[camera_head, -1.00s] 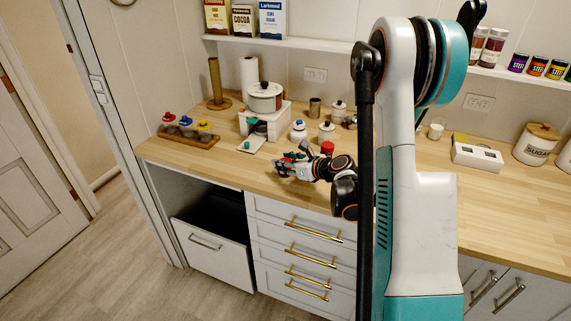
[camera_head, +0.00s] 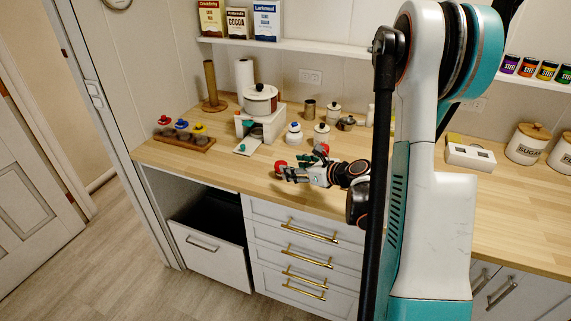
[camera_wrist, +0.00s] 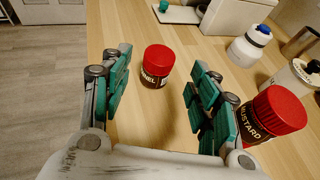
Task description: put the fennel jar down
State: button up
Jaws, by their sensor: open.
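The fennel jar (camera_wrist: 157,66) has a red lid and a dark label partly reading "NEL". It stands upright on the wooden counter (camera_wrist: 160,120), and its red lid also shows in the head view (camera_head: 280,167) at the gripper's left end. My gripper (camera_wrist: 160,82) is open, low over the counter, with its two teal-padded fingers spread. The jar is ahead, between the lines of the fingers near their tips, with visible gaps on both sides. In the head view my gripper (camera_head: 290,174) points left, towards the jar.
A mustard jar (camera_wrist: 272,116) with a red lid stands close beside the right finger. A white jar with a blue top (camera_wrist: 249,46) and a lidded pot (camera_head: 260,98) on a white stand are farther back. The counter's front edge lies close on the left in the wrist view.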

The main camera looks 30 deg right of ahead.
jog(key=v, duration=0.5)
jog(key=shift+p, duration=0.35)
